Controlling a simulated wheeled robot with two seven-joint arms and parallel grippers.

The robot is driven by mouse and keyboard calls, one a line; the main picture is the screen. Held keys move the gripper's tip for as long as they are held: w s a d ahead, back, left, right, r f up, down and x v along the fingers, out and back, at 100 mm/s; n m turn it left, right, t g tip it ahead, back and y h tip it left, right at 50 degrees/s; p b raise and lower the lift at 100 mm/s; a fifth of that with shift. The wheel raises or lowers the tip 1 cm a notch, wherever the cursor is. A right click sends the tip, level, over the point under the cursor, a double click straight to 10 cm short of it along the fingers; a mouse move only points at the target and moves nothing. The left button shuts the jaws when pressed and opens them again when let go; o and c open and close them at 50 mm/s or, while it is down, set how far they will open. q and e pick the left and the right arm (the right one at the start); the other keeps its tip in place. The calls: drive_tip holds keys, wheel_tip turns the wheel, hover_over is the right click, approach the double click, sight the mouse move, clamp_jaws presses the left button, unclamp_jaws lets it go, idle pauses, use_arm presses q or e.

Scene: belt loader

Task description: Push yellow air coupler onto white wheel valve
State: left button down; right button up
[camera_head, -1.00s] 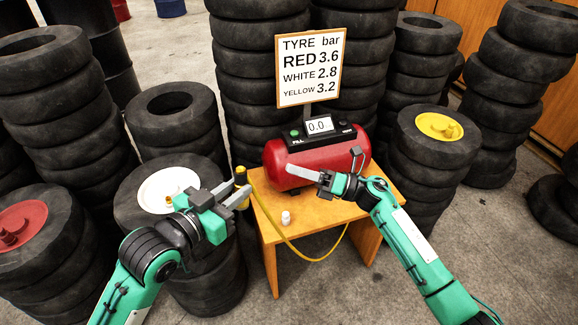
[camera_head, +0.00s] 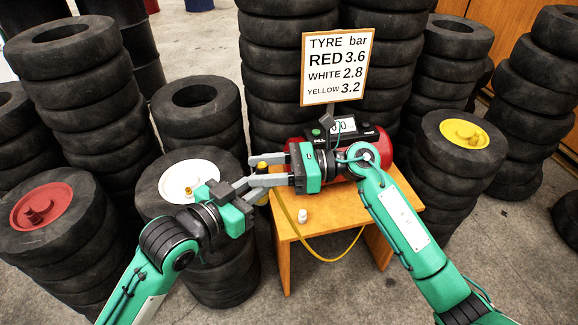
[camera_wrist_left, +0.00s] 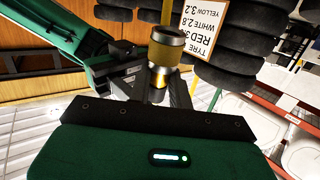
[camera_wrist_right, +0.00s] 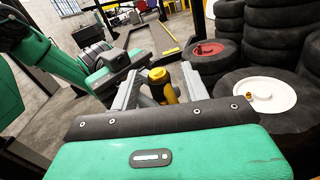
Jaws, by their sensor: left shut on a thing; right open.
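The yellow air coupler (camera_head: 262,166) is held upright beside the white wheel, to its right in the head view. My left gripper (camera_head: 247,187) is shut on it; the coupler also shows in the left wrist view (camera_wrist_left: 166,48). My right gripper (camera_head: 257,180) is open at the coupler. In the right wrist view its fingers (camera_wrist_right: 158,88) stand on either side of the coupler (camera_wrist_right: 160,78); contact cannot be told. The white wheel (camera_head: 205,172) lies flat on a tyre stack, its brass valve (camera_wrist_right: 250,97) pointing up. The coupler is apart from this valve.
A wooden table (camera_head: 335,210) bears the red compressor (camera_head: 378,157), partly hidden by my right arm, and a small white cap (camera_head: 303,216). A yellow hose (camera_head: 318,259) hangs in front. Red (camera_head: 42,205) and yellow (camera_head: 464,134) wheels lie on other stacks. A pressure sign (camera_head: 336,68) stands behind.

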drive_tip(key=shift+s+a, duration=0.15)
drive_tip(key=shift+a, duration=1.25)
drive_tip(key=shift+c, duration=0.3)
clamp_jaws()
use_arm(q)
drive_tip(key=c, duration=1.2)
unclamp_jaws()
